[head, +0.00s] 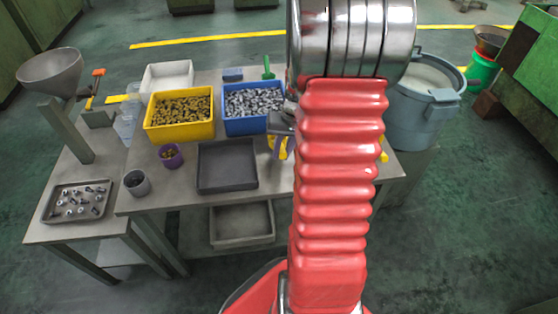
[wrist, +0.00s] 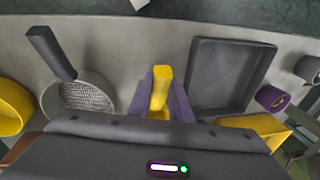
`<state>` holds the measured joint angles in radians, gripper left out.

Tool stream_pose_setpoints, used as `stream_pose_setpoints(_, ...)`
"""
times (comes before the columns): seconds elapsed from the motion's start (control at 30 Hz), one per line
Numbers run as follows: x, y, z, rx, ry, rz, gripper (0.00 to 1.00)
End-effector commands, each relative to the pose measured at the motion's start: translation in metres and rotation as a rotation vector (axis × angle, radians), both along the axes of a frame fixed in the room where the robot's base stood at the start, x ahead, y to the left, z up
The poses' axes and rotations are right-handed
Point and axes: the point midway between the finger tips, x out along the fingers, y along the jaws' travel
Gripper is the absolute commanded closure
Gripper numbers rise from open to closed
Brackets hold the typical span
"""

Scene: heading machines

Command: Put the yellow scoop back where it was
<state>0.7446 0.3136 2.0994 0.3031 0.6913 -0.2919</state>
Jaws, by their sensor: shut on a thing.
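The yellow scoop shows in the wrist view as a yellow handle (wrist: 160,88) between the two purple fingers of my gripper (wrist: 163,98). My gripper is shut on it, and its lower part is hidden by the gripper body. In the head view my gripper (head: 279,142) is over the table, just right of the black tray, and a bit of the yellow scoop (head: 285,152) shows below it, partly behind my arm. I cannot tell whether the scoop touches the table.
The black tray (head: 227,167) is empty. Yellow (head: 160,126) and blue (head: 237,127) bins of parts stand behind. A sieve with a dark handle (wrist: 78,97) lies on one side in the wrist view, near a yellow object (wrist: 12,106). A purple cup (head: 171,157) stands left.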

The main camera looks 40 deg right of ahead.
Motion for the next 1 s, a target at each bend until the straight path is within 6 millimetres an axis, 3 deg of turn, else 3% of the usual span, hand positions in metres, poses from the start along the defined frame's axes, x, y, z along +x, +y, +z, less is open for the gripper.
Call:
stream_pose_setpoints(0.33,0.0,0.001,-0.035,0.001,0.002,-0.001,1.0)
stream_pose_setpoints(0.7,0.0,0.001,-0.038,0.001,0.001,0.0,1.0)
stream_pose_setpoints(0.73,0.0,0.001,-0.038,0.001,0.001,0.0,0.81)
stream_pose_setpoints(1.0,0.0,0.001,-0.038,0.0,0.001,0.001,0.63)
